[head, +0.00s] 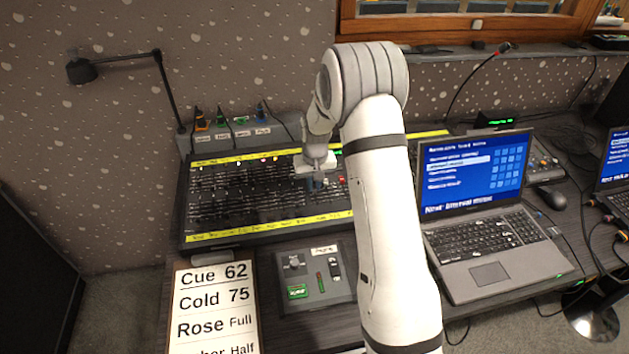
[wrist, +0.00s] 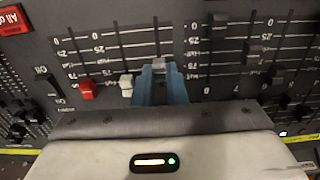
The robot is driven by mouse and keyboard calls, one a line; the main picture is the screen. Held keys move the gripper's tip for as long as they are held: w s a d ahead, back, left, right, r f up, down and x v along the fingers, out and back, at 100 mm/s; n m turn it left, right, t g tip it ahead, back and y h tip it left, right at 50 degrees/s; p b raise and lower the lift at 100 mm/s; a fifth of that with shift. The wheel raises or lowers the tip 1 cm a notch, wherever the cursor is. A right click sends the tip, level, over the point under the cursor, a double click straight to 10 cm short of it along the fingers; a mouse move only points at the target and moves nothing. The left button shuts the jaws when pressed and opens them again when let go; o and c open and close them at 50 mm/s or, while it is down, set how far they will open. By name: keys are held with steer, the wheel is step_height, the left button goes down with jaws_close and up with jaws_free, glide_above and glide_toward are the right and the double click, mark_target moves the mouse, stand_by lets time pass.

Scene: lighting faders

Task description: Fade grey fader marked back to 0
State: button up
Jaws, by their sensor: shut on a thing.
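The grey fader (wrist: 159,63) sits on the dark lighting desk (head: 250,222). In the wrist view its cap shows at the tips of my gripper's blue fingers, (wrist: 160,76) which are shut on it. Its slot runs up the picture past the scale marks, with 0 at the top; the cap is below the 0 line. The fingers hide part of the cap and the slot below it. In the head view my gripper (head: 316,184) is over the right part of the desk, and the fader cannot be made out there.
A red fader (wrist: 88,88) and a white fader (wrist: 126,85) stand left of the fingers; other dark faders (wrist: 253,50) stand to the right. A red button (wrist: 14,20) is at upper left. A laptop (head: 480,210) and a cue sheet (head: 215,305) lie near the desk.

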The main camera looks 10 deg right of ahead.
mark_target(317, 202)
steer(key=shift+s+f+b, duration=0.2)
steer(key=shift+s+b, duration=0.4)
steer(key=shift+s, duration=1.55)
steer(key=o, duration=0.4)
steer(key=shift+o, duration=0.2)
steer(key=shift+r, duration=0.1)
steer(key=shift+r+p, duration=0.75)
steer(key=shift+r, duration=0.45)
steer(key=shift+r, duration=0.5)
step_height(317, 202, up, 7)
steer(key=shift+s+b, duration=0.25)
steer(key=shift+b, duration=0.1)
steer(key=shift+f, duration=0.1)
